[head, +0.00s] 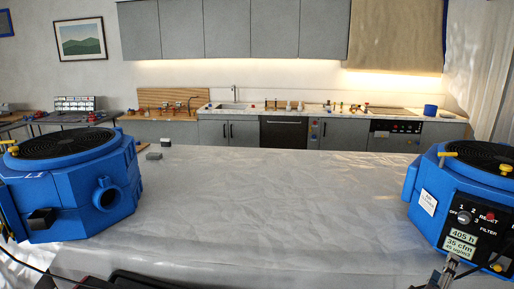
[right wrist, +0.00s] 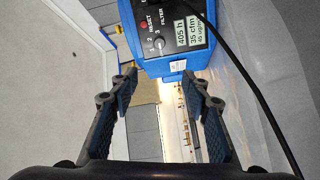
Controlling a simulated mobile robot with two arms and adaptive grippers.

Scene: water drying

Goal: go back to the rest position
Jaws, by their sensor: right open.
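My right gripper (head: 447,271) shows at the bottom right of the head view, in front of the right blue machine (head: 428,197). In the right wrist view the gripper (right wrist: 163,83) has its two dark fingers spread wide, with nothing between them. The same blue machine (right wrist: 165,50) is beyond the fingertips there, with its knob, reset button and display showing. I cannot tell the exact gap between gripper and machine. My left gripper is not in view.
A second blue machine (head: 70,195) with a round side port stands on the left of the pale covered table (head: 260,215). The table's middle is clear. A black cable (right wrist: 245,75) runs past the right finger. Kitchen cabinets (head: 228,132) line the back wall.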

